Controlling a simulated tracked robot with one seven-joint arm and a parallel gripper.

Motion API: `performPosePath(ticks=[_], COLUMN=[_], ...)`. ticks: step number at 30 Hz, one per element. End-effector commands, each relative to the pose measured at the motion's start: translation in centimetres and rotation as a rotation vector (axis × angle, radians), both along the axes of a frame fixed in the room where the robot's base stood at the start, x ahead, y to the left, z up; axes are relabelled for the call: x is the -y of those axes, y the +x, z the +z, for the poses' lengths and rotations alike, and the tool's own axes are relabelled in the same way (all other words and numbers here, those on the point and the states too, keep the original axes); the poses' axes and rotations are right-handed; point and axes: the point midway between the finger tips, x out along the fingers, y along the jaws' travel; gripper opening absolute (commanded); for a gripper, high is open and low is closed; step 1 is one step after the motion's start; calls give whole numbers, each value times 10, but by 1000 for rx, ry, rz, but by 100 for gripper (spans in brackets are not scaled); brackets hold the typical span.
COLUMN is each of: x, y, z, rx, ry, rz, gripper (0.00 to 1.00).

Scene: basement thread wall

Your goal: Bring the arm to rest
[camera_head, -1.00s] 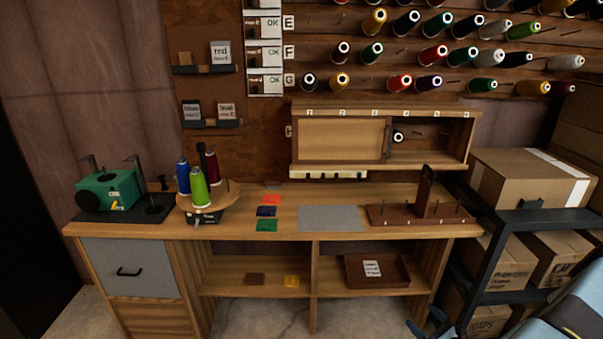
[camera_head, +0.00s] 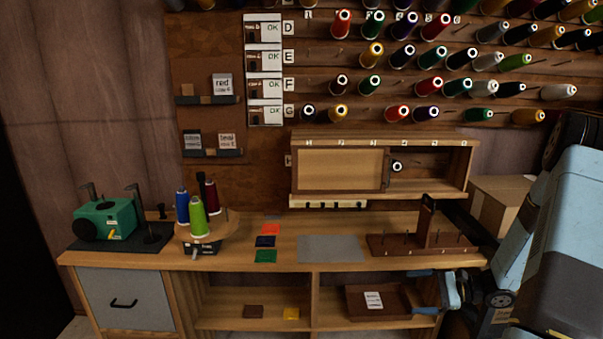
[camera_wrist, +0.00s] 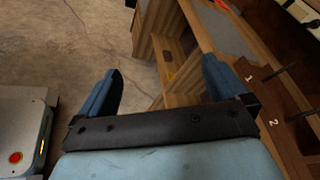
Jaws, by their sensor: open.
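My gripper (camera_head: 437,291) is at the lower right in the head view, in front of the bench's right end, near the lower shelf with the brown tray. In the wrist view my gripper (camera_wrist: 160,90) shows two blue fingers spread wide apart with nothing between them. It is open and empty. The wrist view looks down past the bench's front edge to the concrete floor.
The wooden bench (camera_head: 290,258) holds a green machine (camera_head: 106,217), a spool carousel (camera_head: 197,232), a grey mat (camera_head: 331,248) and a brown peg stand (camera_head: 400,245). A brown tray (camera_head: 400,309) sits on the lower shelf. Cardboard boxes (camera_head: 498,190) stand at the right.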

Motion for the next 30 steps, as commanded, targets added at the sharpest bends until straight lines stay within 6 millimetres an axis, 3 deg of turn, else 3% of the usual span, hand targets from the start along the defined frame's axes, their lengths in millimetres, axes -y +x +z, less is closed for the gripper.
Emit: performPosePath(ticks=[12,30], x=[-41,-87], y=[-22,-80], z=[91,200], rx=[81,238], ry=[-271,-688], rz=[277,580], gripper=[100,100])
